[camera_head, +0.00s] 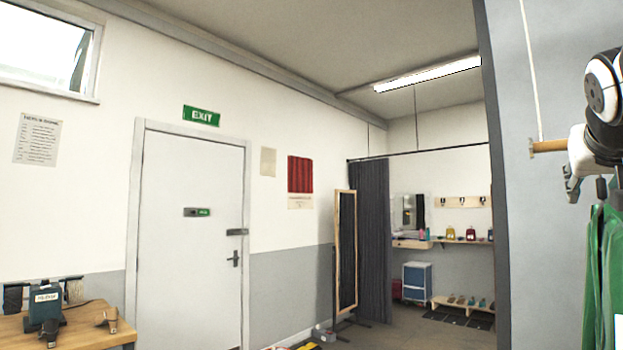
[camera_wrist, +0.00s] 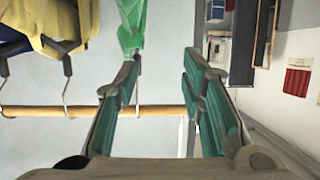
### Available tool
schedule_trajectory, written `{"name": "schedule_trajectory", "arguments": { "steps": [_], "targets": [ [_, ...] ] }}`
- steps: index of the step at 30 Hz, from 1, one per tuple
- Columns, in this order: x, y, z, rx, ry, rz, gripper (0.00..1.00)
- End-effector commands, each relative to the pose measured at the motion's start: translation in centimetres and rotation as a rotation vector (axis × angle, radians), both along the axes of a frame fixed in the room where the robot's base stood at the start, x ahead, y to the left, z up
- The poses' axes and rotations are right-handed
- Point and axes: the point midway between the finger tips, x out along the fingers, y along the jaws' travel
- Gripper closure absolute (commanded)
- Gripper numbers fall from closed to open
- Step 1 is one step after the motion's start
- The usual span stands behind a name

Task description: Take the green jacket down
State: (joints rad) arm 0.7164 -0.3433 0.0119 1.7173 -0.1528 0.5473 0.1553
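The green jacket (camera_head: 605,270) hangs at the right edge of the head view, partly cut off by the frame. In the wrist view, which looks upside down, the green jacket (camera_wrist: 131,24) shows at the top, its hanger hook over the wooden rail (camera_wrist: 160,111). My gripper (camera_wrist: 162,72) is open, with green pads on its two fingers and nothing held between them. The hook is close beside the left fingertip in that view; I cannot tell whether they touch. In the head view my gripper (camera_head: 573,188) is just above the jacket, by the rail's end (camera_head: 549,146).
A yellow garment (camera_wrist: 48,25) and dark hangers share the rail to the left in the wrist view. A cord (camera_head: 532,70) runs up from the rail's end. A grey wall edge (camera_head: 495,200) stands beside it. A wooden table (camera_head: 100,335) is at lower left.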

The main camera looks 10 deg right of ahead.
Motion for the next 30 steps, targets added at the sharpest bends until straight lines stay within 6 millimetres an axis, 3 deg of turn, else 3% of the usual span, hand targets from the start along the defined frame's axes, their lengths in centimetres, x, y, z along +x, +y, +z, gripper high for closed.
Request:
{"name": "schedule_trajectory", "arguments": {
  "steps": [3, 7, 30],
  "targets": [
    [-0.7, -2.7, 2.6, -0.043, -0.047, -0.056, 0.63],
    [-0.9, -3.9, 3.8, -0.063, -0.069, -0.076, 0.63],
    [3.7, -9.3, 1.9, -0.063, -0.068, -0.077, 0.63]
  ]
}}
